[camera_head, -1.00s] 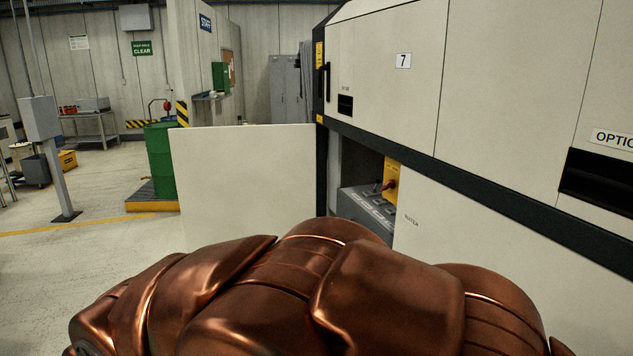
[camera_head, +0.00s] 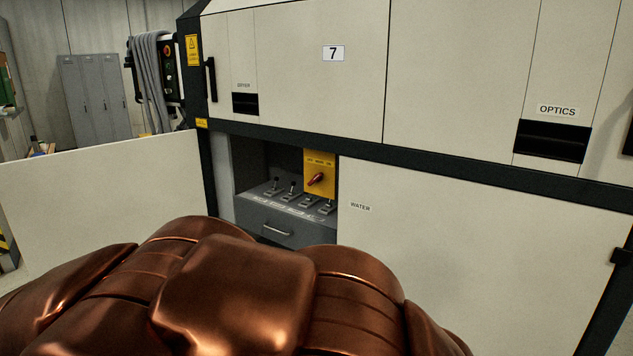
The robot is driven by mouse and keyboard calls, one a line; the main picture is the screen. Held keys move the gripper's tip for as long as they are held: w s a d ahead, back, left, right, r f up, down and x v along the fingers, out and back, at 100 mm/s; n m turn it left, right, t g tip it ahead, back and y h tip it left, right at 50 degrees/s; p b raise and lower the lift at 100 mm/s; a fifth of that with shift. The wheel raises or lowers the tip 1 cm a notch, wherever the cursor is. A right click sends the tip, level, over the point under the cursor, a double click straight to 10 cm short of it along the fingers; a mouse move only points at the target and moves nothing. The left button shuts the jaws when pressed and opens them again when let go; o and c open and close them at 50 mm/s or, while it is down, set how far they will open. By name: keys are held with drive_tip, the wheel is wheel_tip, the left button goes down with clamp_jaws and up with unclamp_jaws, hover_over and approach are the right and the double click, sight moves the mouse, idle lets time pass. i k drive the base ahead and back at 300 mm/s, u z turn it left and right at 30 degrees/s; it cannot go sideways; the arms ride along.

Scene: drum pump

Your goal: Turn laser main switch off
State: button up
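A yellow switch plate (camera_head: 320,161) with a red-orange rotary handle (camera_head: 315,180) is mounted inside an open recess in the white machine, right of centre in the head view. The handle is tilted, its right end higher. The lettering on the plate is too small to read, so I cannot tell its setting or confirm it is the laser main switch. My copper-coloured arm fills the bottom of the view in front of the recess. My gripper is not visible.
Below the plate, a grey panel (camera_head: 285,205) holds several small levers, above a drawer handle (camera_head: 276,230). An open white door (camera_head: 100,185) stands out at the left. A closed panel marked WATER (camera_head: 480,260) is at the right. A hanging control box (camera_head: 170,70) is at back left.

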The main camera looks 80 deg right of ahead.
sight(318, 177)
drive_tip(key=z, duration=0.75)
drive_tip(key=i, duration=0.8)
drive_tip(key=z, duration=0.8)
